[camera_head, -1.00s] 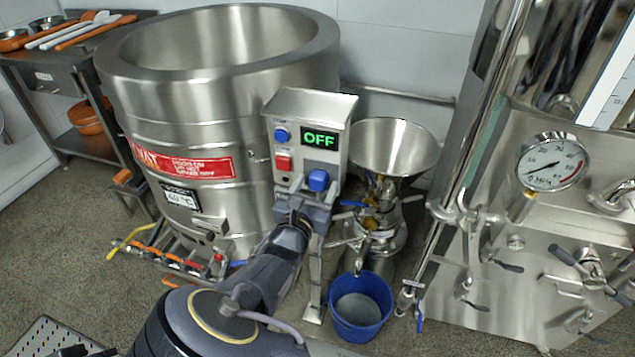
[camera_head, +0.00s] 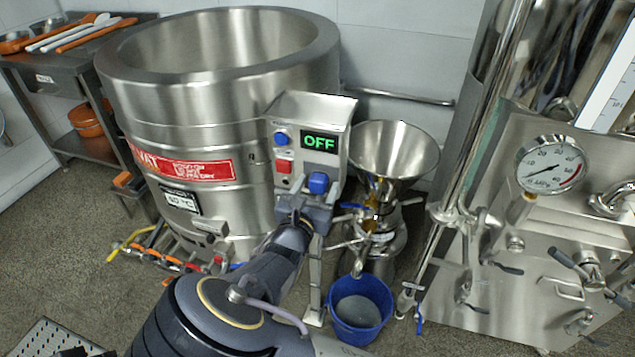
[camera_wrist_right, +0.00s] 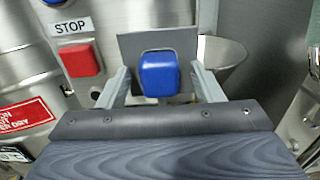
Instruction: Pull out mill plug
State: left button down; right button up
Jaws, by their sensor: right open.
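The mill plug is a blue plug (camera_head: 318,183) low on the right side of the steel control box (camera_head: 327,108), whose display reads OFF. In the right wrist view the blue plug (camera_wrist_right: 158,74) sits between the two grey fingers. My right gripper (camera_head: 306,205) is at the box's lower front, and it also shows in the wrist view (camera_wrist_right: 160,82). Its fingers stand apart on either side of the plug, with a visible gap. The left gripper is not clearly in view.
A red stop button (camera_head: 284,166) and a blue button (camera_head: 281,139) are left of the plug. A large steel kettle (camera_head: 150,110) stands to the left. The steel funnel (camera_head: 408,150) and a blue bucket (camera_head: 358,335) are to the right.

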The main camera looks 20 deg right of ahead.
dwell(0.6)
jog(key=shift+c, duration=0.4)
grip_shut()
jog(key=p+v, duration=0.2)
jog(key=v, duration=0.4)
dwell(1.0)
